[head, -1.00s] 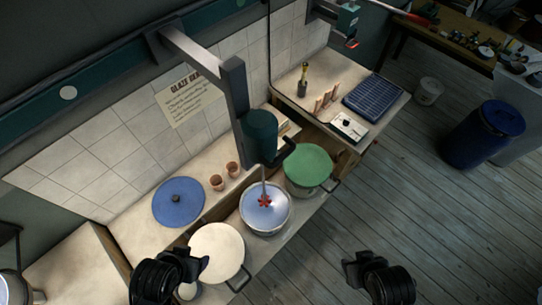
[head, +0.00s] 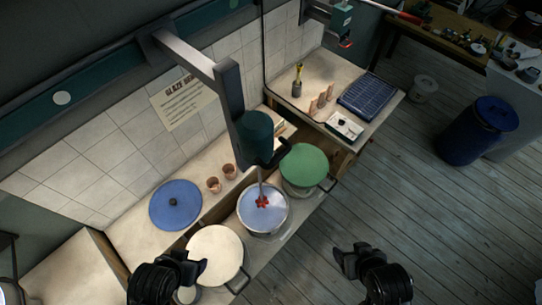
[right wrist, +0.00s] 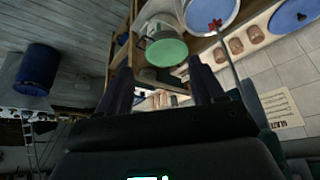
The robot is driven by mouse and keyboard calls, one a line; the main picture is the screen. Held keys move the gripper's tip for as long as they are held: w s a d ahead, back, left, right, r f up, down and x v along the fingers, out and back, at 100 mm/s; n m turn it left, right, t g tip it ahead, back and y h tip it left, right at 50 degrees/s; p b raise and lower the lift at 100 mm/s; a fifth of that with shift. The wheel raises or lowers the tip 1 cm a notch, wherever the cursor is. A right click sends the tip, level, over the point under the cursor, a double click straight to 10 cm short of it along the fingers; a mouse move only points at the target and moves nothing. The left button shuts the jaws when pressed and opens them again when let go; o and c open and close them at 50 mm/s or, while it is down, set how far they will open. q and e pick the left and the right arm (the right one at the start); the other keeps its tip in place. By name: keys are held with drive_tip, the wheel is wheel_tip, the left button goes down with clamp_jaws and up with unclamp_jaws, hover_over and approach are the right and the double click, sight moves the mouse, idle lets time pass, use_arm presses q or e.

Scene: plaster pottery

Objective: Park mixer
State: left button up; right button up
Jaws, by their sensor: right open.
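The mixer (head: 256,138) has a dark green body hung from a grey bracket arm. Its thin shaft points down to a red impeller (head: 262,202) over the blue contents of a metal pot (head: 246,226). I cannot tell whether the impeller touches the contents. The impeller also shows in the right wrist view (right wrist: 215,25). My right gripper (head: 352,260) is open and empty, over the floor to the right of the counter and apart from the mixer. My left gripper (head: 202,270) is at the counter's front, by the white lidded pot; its jaws are unclear.
A green-lidded pot (head: 304,165) stands right of the mixer, and a white-lidded pot (head: 215,254) left of it. A rail (head: 95,84) runs along the wall.

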drive_tip(key=w+a+f+t+y, duration=0.1)
drive_tip(key=w+a+f+t, duration=0.1)
drive_tip(key=w+a, duration=0.15)
drive_tip(key=n+t+y+b, duration=0.6)
drive_tip(key=y+b, duration=0.4)
drive_tip(key=b, duration=1.4)
approach(273, 157)
wheel_tip(273, 157, down, 2)
drive_tip(key=w, duration=0.1)
drive_tip(key=x, duration=0.9)
drive_tip(key=shift+w, duration=0.15)
drive_tip(key=shift+w+a, duration=0.4)
drive_tip(key=shift+w, duration=0.05)
clamp_jaws()
